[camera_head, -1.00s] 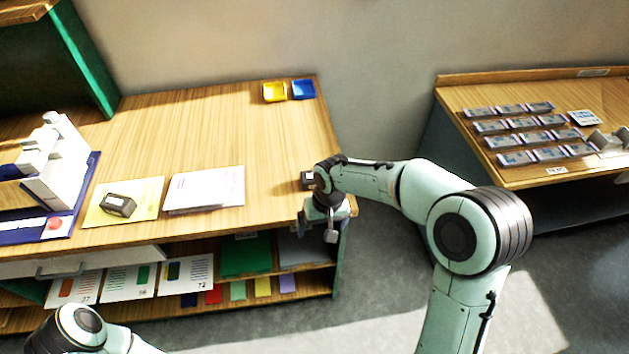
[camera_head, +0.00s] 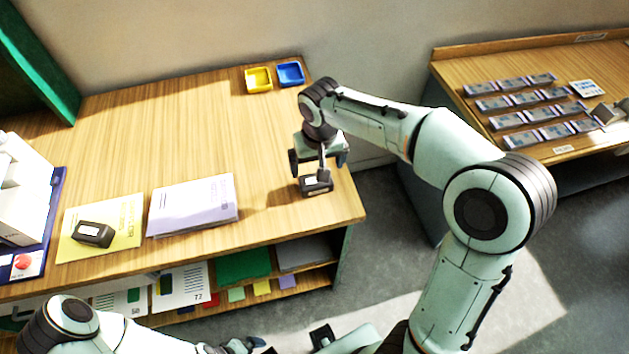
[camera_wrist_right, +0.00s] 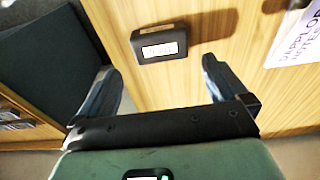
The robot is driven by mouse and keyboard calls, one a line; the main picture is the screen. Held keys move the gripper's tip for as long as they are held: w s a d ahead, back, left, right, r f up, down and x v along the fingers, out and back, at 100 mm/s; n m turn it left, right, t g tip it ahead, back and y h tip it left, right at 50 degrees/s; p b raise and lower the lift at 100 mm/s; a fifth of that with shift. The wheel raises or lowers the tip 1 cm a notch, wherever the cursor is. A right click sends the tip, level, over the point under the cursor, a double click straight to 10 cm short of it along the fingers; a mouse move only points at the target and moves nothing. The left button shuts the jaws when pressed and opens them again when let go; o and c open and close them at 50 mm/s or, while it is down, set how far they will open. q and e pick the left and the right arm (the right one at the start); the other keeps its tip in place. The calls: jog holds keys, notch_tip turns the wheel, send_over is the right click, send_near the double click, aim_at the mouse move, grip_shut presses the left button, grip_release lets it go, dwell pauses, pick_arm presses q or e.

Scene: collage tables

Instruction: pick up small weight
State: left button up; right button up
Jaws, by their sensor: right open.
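A small dark block with a pale label, the small weight (camera_head: 317,184), sits on the wooden table near its right edge. In the right wrist view the weight (camera_wrist_right: 159,44) lies ahead of the fingertips, roughly in line with the gap between them. My right gripper (camera_head: 321,160) is just behind and above it in the head view. The right gripper (camera_wrist_right: 158,70) is open and empty, with the weight apart from both fingers. Part of my left arm is at the bottom left, and its gripper (camera_head: 243,345) is only partly visible at the bottom edge.
Another dark block (camera_head: 93,234) rests on a yellow booklet (camera_head: 125,212). A pale booklet (camera_head: 192,205) lies left of the small weight. Yellow (camera_head: 258,79) and blue (camera_head: 290,73) trays stand at the back. A second table (camera_head: 450,72) holds rows of small packs.

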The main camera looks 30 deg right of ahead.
jog(key=f, duration=0.3)
jog(key=shift+w+d, duration=0.1)
jog(key=shift+w, duration=0.2)
notch_tip(320, 180, down, 5)
jog(key=shift+w+f, duration=0.15)
jog(key=c, duration=1.1)
pick_arm(q)
jog(key=shift+f, duration=0.25)
pick_arm(e)
jog(key=shift+r, duration=0.2)
pick_arm(q)
jog(key=w+r+p, duration=0.2)
jog(key=r, duration=0.1)
jog(key=shift+w+r+p, duration=0.3)
pick_arm(e)
notch_tip(320, 180, up, 20)
